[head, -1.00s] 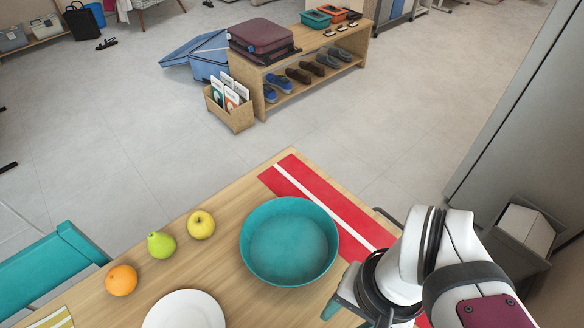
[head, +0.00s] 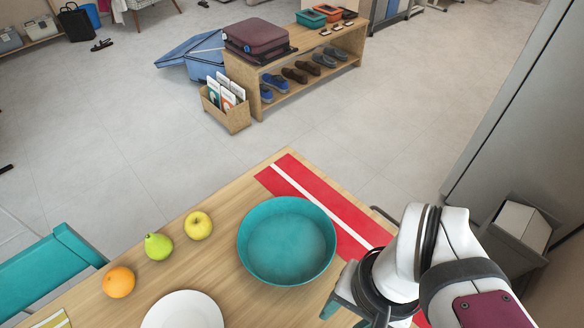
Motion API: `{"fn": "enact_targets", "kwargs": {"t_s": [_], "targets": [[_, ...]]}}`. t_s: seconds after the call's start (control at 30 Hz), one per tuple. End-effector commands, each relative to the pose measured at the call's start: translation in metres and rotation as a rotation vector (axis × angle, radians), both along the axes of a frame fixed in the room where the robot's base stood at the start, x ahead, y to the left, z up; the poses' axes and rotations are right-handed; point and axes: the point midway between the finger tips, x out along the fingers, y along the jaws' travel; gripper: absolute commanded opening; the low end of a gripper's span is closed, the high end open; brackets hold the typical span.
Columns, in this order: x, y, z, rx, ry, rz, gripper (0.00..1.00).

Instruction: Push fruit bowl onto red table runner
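The teal fruit bowl (head: 287,268) stands empty and upright on the wooden table. Its right rim overlaps the left edge of the red table runner (head: 296,178) in the head view, and I cannot tell whether its base touches the cloth. The runner is red with a white stripe and lies along the table's right end. My gripper (head: 340,306) is to the right of the bowl at the bottom of the head view, close to its rim but apart in the picture. My wrist hides most of its fingers, so their opening does not show.
On the table (head: 215,258), left of the bowl, are a yellow apple (head: 198,226), a green pear (head: 158,246), an orange (head: 118,282) and a white plate (head: 182,312). A teal chair (head: 50,270) stands at the left. A grey bin (head: 520,236) stands at the right.

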Motion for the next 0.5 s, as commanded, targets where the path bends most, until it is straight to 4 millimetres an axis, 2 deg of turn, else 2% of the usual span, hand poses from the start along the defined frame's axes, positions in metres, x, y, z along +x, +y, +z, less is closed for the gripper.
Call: {"fn": "enact_targets", "kwargs": {"t_s": [0.03, 0.07, 0.1, 0.17, 0.23, 0.3, 0.4, 0.5], "targets": [[0.005, 0.000, 0.001, -0.004, 0.003, -0.005, 0.36], [0.012, 0.000, 0.002, -0.010, 0.008, -0.015, 0.30], [0.028, 0.000, 0.003, -0.022, 0.016, -0.033, 0.23], [0.064, 0.003, 0.001, -0.050, 0.027, -0.082, 0.12], [0.115, 0.012, -0.009, -0.086, 0.032, -0.149, 0.00], [0.162, 0.025, -0.029, -0.117, 0.029, -0.213, 0.00], [0.211, 0.045, -0.063, -0.145, 0.019, -0.286, 0.00], [0.237, 0.059, -0.087, -0.157, 0.010, -0.332, 0.00]]}}
